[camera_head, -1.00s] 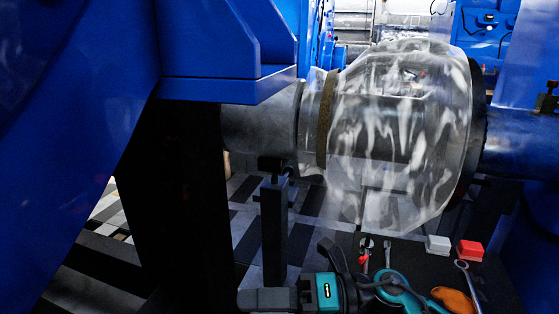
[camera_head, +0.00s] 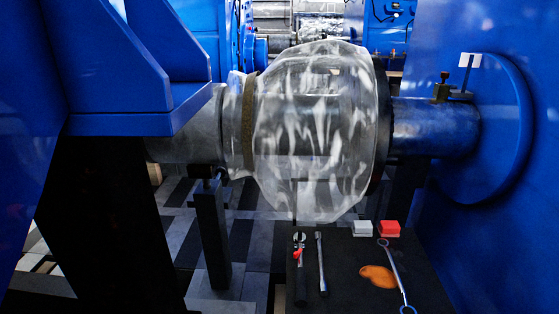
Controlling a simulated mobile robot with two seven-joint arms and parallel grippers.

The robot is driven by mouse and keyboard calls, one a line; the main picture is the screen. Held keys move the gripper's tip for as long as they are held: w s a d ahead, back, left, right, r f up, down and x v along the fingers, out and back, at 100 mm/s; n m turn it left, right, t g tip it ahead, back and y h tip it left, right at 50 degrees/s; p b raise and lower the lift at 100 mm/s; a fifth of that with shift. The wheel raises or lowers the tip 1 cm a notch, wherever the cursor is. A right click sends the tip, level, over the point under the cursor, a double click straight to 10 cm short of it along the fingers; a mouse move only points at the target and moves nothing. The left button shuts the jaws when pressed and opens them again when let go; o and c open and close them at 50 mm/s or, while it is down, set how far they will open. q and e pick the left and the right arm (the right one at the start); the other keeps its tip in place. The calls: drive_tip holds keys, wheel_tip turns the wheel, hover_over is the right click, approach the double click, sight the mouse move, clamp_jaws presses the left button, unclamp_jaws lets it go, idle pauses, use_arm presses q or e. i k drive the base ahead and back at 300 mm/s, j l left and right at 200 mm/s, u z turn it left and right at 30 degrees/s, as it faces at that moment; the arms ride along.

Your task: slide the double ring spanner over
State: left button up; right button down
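The double ring spanner (camera_head: 396,275) is a slim silver tool with a ring at each end. It lies on the right part of the dark tray-like surface (camera_head: 345,285) at the bottom right, slanting from beside the red block down towards the lower edge. Its upper ring is near the grey and red blocks, and its lower ring is near the frame's bottom. An orange, flat, rounded item lies just left of its shaft. Neither of my grippers is in view.
A grey-white block (camera_head: 362,229) and a red block (camera_head: 389,229) sit at the back of the surface. A large plastic-wrapped shaft (camera_head: 315,130) hangs above. A black post (camera_head: 212,235) stands left.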

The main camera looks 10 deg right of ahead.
sight(405, 306)
drive_tip(key=z, duration=1.35)
drive_tip(key=i+u, duration=0.1)
drive_tip(key=u, duration=0.3)
